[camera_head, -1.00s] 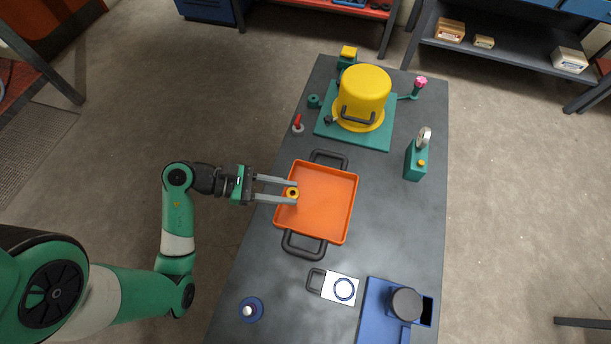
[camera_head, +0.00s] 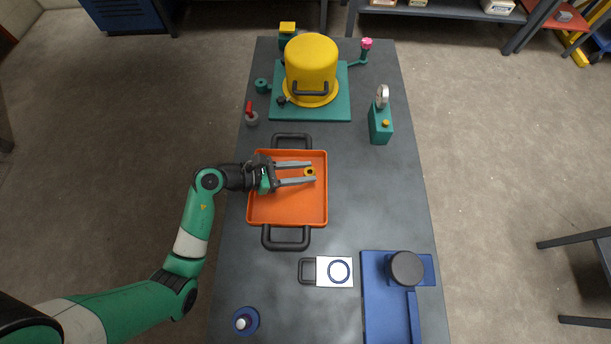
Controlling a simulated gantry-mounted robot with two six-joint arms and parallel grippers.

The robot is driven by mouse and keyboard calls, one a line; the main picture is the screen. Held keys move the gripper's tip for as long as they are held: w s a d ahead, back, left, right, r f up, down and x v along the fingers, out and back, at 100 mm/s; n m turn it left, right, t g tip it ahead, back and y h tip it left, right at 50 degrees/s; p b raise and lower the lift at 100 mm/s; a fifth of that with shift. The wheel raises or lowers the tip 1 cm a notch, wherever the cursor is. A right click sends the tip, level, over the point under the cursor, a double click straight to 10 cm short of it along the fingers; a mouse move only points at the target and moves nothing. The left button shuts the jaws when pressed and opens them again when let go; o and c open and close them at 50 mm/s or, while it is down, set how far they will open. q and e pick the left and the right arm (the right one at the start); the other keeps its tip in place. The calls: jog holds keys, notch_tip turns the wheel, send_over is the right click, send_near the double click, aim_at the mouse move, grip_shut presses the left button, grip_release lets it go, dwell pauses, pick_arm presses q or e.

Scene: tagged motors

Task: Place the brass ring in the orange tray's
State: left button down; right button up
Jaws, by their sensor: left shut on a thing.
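The small brass ring (camera_head: 310,171) with a dark centre is between the fingertips of my left gripper (camera_head: 312,173), which is shut on it. The orange tray (camera_head: 262,213) lies on the grey table with a dark handle at its far and near ends. My left gripper reaches in from the left over the tray's upper half, with the ring over its right side. I cannot tell how high the ring is above the tray floor. My right gripper is not in view.
A yellow domed housing (camera_head: 311,62) stands on a teal plate beyond the tray. A teal gauge stand (camera_head: 380,127) is to the right. A white card with a blue circle (camera_head: 322,272), a blue fixture (camera_head: 377,300) and a blue round piece (camera_head: 250,327) are nearer. Table right of the tray is clear.

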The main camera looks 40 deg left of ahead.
pick_arm(q)
jog(key=f+b, duration=0.1)
jog(key=f, duration=0.1)
jog(key=f+b, duration=0.2)
jog(key=shift+w+d+f, duration=0.1)
jog(key=shift+w+d, duration=0.05)
jog(key=shift+w, duration=0.25)
jog(key=shift+s, duration=0.1)
jog(key=c, duration=0.5)
grip_release()
